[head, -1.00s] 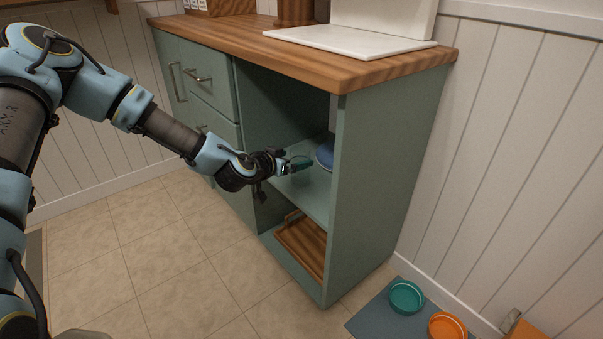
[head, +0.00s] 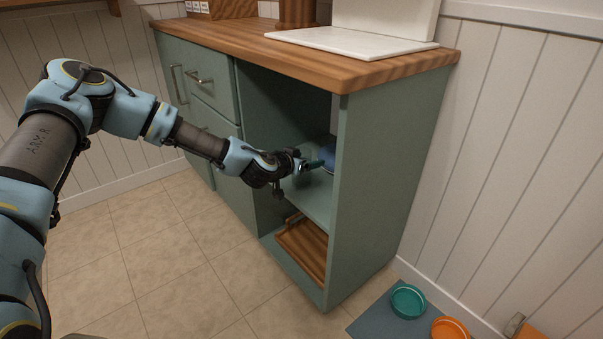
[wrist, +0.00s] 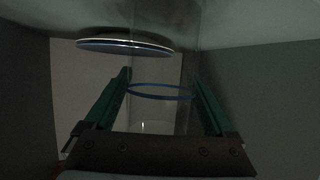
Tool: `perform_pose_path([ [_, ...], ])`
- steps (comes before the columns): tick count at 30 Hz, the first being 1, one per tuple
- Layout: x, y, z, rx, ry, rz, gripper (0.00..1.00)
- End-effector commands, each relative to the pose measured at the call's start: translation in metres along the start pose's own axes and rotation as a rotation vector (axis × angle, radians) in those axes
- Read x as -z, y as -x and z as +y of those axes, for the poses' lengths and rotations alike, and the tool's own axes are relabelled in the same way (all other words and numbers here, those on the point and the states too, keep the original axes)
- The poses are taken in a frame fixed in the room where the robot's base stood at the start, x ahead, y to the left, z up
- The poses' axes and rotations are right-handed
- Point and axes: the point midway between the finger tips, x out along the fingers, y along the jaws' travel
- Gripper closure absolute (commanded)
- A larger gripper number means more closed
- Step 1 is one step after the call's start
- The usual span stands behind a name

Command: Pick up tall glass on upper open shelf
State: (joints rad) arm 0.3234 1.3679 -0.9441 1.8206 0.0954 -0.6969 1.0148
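The tall glass (wrist: 163,91) is see-through with a blue rim and shows between my fingers in the wrist view. I cannot make it out clearly in the head view. My gripper (wrist: 161,78) is open, with one green finger on each side of the glass. The fingers look close to its sides, but I cannot tell whether they touch it. In the head view my gripper (head: 312,164) is inside the upper open shelf (head: 313,198) of the green cabinet.
A blue plate (head: 328,156) lies on the same shelf behind my gripper, and the plate (wrist: 125,46) also shows in the wrist view. The cabinet's right side panel (head: 385,190) stands close by. The wooden worktop (head: 310,62) is above. A wooden tray (head: 305,248) lies in the lower compartment.

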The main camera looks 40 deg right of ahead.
Motion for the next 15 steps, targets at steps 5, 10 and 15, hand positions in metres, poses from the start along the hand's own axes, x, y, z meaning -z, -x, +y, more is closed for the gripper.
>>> perform_pose_path([
  [5, 0.0, 0.0002, -0.0001, 0.0, 0.0, 0.0, 0.33],
  [10, 0.0, 0.0002, -0.0001, 0.0, 0.0, 0.0, 0.52],
  [15, -0.0001, 0.0002, -0.0001, 0.0, 0.0, 0.0, 0.71],
])
